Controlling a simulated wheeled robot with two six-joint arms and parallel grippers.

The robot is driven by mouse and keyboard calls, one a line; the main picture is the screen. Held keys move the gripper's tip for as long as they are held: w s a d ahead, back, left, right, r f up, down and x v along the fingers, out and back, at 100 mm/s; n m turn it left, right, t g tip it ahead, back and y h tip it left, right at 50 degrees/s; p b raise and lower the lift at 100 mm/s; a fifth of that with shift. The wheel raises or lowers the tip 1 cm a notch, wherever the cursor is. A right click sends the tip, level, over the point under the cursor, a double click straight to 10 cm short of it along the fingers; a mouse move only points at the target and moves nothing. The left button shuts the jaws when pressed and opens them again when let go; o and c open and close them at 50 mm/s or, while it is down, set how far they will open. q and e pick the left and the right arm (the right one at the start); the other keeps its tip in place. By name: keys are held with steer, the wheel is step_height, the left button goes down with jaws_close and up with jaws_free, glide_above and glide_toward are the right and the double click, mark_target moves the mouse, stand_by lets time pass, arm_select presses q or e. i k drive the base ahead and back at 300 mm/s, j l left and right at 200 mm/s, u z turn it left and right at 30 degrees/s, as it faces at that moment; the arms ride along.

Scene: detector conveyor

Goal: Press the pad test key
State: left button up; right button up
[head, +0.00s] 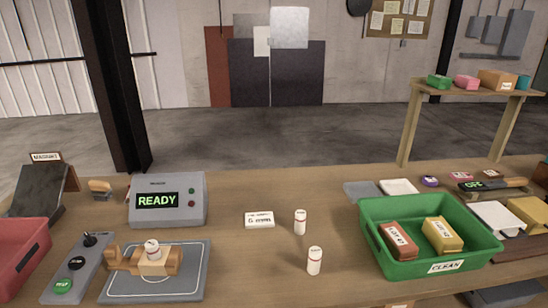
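A grey control strip (68,273) lies on the table at the left. It carries a black knob or lever (89,240) at the far end, a black key (76,263) in the middle and a green key (62,286) at the near end. The key lettering is too small to read surely. To its right is a grey pad (190,285) with a pale outline, bearing a wooden piece (155,263) and a small white cylinder (152,248). A grey box (189,205) behind the pad has a screen reading READY in green. Neither of my grippers shows.
A red bin (20,255) stands left of the strip. Two white cylinders (300,222) (314,261) and a white card (259,220) are mid-table. A green bin (430,262) marked CLEAN holds two boxes at right. The table between pad and green bin is mostly free.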

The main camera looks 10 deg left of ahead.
mark_target(63, 286)
steer(key=u, duration=1.65)
